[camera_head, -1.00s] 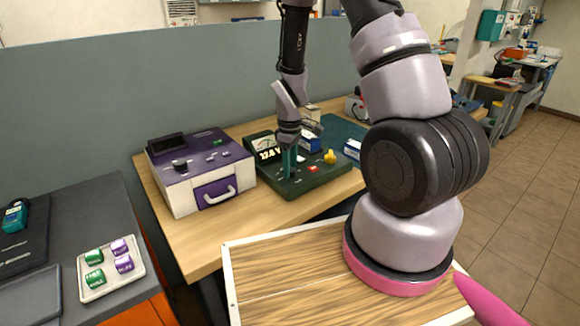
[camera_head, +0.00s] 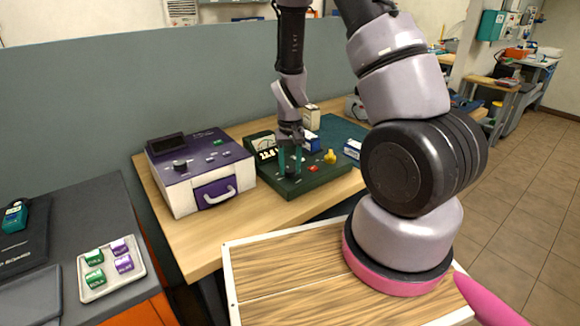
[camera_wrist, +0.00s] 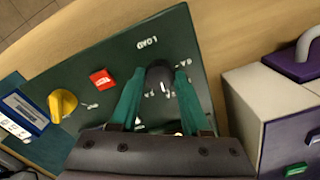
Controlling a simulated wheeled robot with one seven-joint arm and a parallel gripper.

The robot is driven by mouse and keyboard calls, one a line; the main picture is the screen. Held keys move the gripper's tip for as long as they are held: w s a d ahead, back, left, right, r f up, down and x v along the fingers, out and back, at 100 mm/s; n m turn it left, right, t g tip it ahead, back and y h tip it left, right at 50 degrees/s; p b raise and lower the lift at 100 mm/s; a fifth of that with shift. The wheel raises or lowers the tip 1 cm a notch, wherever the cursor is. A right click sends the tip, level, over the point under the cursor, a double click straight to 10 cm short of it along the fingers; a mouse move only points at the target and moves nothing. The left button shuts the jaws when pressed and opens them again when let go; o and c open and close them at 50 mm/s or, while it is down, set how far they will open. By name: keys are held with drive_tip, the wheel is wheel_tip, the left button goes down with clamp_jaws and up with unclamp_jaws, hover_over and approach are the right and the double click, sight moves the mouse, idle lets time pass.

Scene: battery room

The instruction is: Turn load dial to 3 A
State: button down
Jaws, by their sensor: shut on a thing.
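The load dial (camera_wrist: 160,77) is a dark round knob near the edge of a dark green panel (camera_wrist: 115,52), beside the upside-down word LOAD. My gripper (camera_wrist: 160,73) has its two teal fingers on either side of the dial, shut on it. In the head view my gripper (camera_head: 290,172) points down at the green panel (camera_head: 318,184), and the dial is hidden there. White marks lie around the dial, but I cannot read its setting. A red switch (camera_wrist: 102,79) and a yellow knob (camera_wrist: 62,103) are on the same panel. A meter (camera_head: 264,148) stands behind the fingers.
A purple and white box (camera_head: 200,170) with a handle stands left of the panel; it also shows in the wrist view (camera_wrist: 272,100). A blue and white box (camera_wrist: 25,110) is near the yellow knob. A tray (camera_head: 112,278) of green and purple pieces lies at lower left.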

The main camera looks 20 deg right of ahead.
sight(290, 169)
drive_tip(key=m, duration=0.3)
drive_tip(key=shift+m, duration=2.3)
drive_tip(key=shift+c, duration=1.8)
unclamp_jaws()
wheel_tip(290, 169, up, 11)
